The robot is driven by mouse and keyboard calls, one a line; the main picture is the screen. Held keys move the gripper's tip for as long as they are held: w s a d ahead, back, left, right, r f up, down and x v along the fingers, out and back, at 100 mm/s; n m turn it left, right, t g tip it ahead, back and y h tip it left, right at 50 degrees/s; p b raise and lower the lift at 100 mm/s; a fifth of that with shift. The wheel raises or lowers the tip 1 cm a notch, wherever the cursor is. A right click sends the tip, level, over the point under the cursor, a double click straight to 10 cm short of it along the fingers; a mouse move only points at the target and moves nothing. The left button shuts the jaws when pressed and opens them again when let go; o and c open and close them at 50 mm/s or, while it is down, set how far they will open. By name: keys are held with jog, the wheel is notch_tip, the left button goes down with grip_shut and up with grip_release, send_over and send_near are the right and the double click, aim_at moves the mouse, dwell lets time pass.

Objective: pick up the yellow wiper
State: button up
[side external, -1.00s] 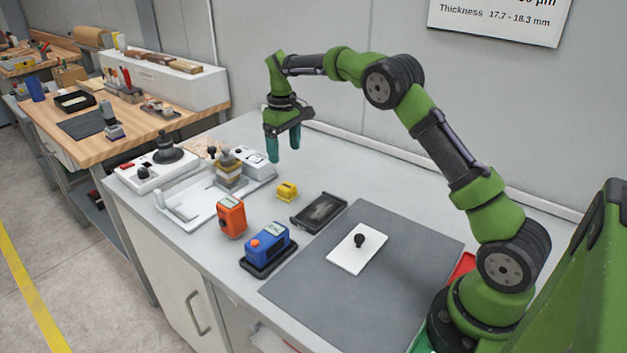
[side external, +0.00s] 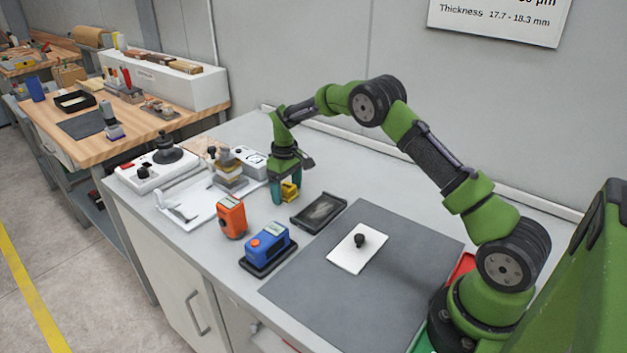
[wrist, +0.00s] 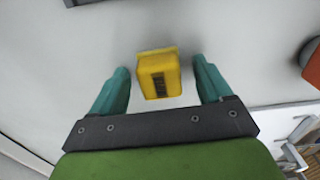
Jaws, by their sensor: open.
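The yellow wiper (side external: 290,191) is a small block on the light grey bench top, left of the black tray. In the wrist view the yellow wiper (wrist: 159,74) shows a dark slotted patch and lies between my two teal fingers, with a gap on each side. My gripper (side external: 289,198) points down over it, low at the bench, and partly covers it in the side view. In the wrist view my gripper (wrist: 160,76) is open, and neither finger visibly touches the wiper.
An orange device (side external: 231,217) and a blue device (side external: 268,246) stand in front. A black tray (side external: 319,211) lies to the right, near a grey mat (side external: 400,273) with a white plate (side external: 357,250). The white coater (side external: 197,209) is at left.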

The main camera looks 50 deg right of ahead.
aim_at(286, 185)
jog(key=shift+c, duration=0.2)
jog(key=c, duration=1.1)
jog(key=shift+r, duration=0.15)
jog(key=shift+r, duration=0.2)
notch_tip(286, 185, up, 3)
jog(key=shift+r, duration=0.2)
jog(key=s+a, duration=0.1)
jog(key=s, duration=0.4)
jog(key=s+a, duration=0.1)
jog(key=s, duration=0.4)
jog(key=s+a+r, duration=0.1)
jog(key=s, duration=0.4)
jog(key=shift+s, duration=0.35)
